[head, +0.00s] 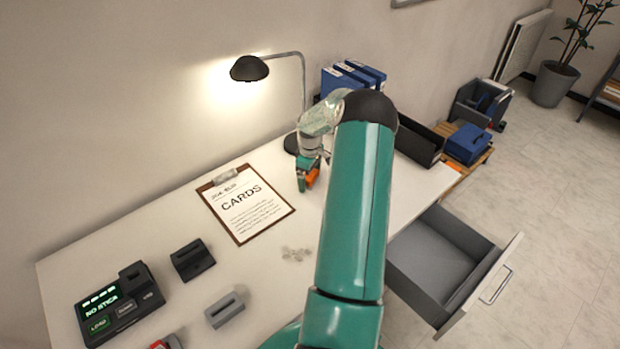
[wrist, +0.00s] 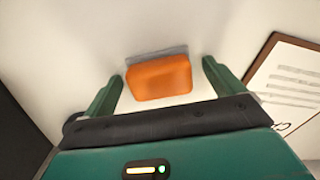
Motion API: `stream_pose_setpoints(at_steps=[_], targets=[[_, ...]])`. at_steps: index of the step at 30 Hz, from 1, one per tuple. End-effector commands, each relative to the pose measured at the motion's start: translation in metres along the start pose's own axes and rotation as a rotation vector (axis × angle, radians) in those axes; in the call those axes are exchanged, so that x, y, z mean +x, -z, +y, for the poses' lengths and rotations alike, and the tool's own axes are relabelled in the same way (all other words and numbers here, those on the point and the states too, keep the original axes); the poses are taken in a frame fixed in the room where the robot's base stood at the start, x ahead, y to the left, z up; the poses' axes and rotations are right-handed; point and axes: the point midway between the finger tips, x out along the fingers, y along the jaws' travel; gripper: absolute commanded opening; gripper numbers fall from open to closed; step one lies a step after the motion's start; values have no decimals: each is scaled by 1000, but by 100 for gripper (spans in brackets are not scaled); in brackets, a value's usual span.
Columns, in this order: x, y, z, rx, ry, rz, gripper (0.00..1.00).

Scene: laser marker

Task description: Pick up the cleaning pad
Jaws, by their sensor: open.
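The cleaning pad (wrist: 160,78) is an orange block with a grey strip along its far edge. In the wrist view it lies on the white desk just beyond and between the fingertips of my gripper (wrist: 160,88). My gripper is open, with one green finger on each side of the pad. In the head view my gripper (head: 307,172) is low over the desk beside the lamp base, and a bit of the orange pad (head: 312,178) shows there. My arm hides part of this area.
A clipboard (head: 246,204) lies left of my gripper. A lamp (head: 250,69) and blue binders (head: 352,78) stand behind. A black device (head: 120,304) and small holders sit at the front left. An open drawer (head: 436,262) juts out at the right.

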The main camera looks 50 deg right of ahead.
Motion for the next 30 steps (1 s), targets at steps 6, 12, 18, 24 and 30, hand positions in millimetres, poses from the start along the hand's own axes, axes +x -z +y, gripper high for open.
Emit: stream_pose_setpoints(at_steps=[6, 12, 18, 24, 30], targets=[[-1, 0, 0, 0, -1, 0, 72], [-1, 0, 0, 0, -1, 0, 42], [-2, 0, 0, 0, -1, 0, 41], [-12, 0, 1, -1, -4, 0, 41], [-39, -3, -3, 0, -3, -1, 41]])
